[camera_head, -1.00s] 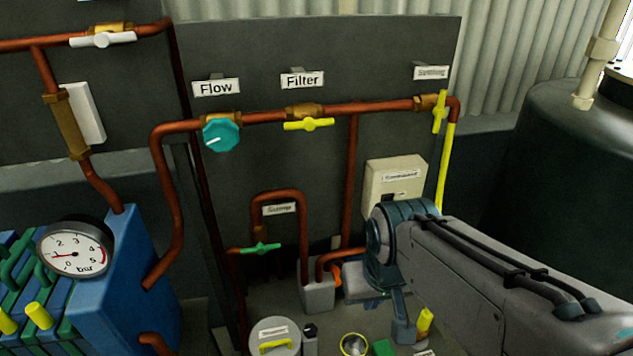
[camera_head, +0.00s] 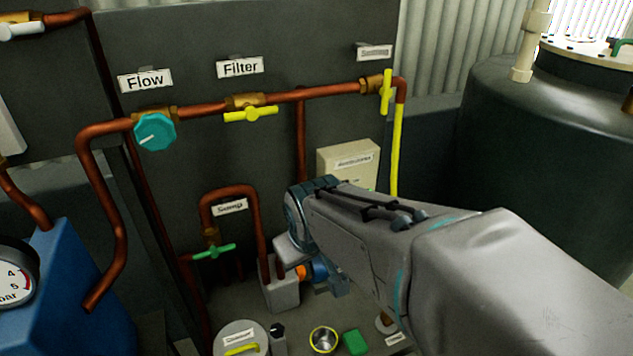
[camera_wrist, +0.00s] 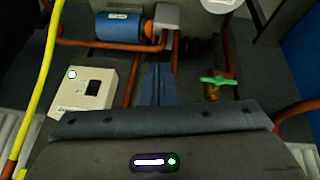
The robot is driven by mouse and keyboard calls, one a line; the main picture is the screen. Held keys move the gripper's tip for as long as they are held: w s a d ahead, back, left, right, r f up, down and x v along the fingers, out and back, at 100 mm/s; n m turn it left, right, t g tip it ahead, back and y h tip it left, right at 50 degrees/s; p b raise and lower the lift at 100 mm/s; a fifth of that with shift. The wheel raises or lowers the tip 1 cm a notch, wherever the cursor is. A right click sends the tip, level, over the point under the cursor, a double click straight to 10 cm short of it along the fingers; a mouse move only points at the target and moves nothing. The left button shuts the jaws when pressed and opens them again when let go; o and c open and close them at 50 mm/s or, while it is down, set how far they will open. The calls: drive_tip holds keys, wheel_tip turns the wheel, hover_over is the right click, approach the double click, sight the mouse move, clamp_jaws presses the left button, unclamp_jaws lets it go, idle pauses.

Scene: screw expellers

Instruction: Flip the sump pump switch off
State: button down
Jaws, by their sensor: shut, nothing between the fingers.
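A beige switch box (camera_head: 340,160) is mounted low on the dark panel; my arm covers its lower part in the head view. I cannot tell which way the rocker is tipped. My gripper (camera_wrist: 158,72) is shut and empty, and shows right of the box, apart from the rocker in the picture. The blue pump (camera_wrist: 119,27) lies at the top of the wrist view.
A green-handled valve (camera_head: 214,251) sits on the copper pipe left of my arm. A yellow pipe (camera_head: 397,150) runs down just right of the box. A dark tank (camera_head: 510,120) stands at right. A lidded pot (camera_head: 240,338) and small items lie on the floor below.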

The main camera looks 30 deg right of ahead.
drive_tip(key=w+d+f+n+t+h+b, duration=0.2)
drive_tip(key=w+d+f+n+t+b, duration=0.2)
drive_tip(key=w+d+b, duration=0.4)
drive_tip(key=w+d+f+n+t+h+b, duration=0.1)
drive_tip(key=w+d+f+n+t+b, duration=0.3)
drive_tip(key=d, duration=0.5)
drive_tip(key=d+f+n+t+y+b, duration=0.3)
drive_tip(key=d+f+n+t+b, duration=0.3)
drive_tip(key=d+n+b, duration=0.1)
drive_tip(key=shift+s+n+b, duration=0.3)
drive_tip(key=shift+s+n, duration=0.1)
drive_tip(key=shift+n, duration=0.3)
drive_tip(key=w+r, duration=0.1)
drive_tip(key=w, duration=1.3)
drive_tip(key=shift+d+r, duration=0.25)
drive_tip(key=shift+d, duration=0.2)
drive_tip(key=shift+d+r, duration=0.1)
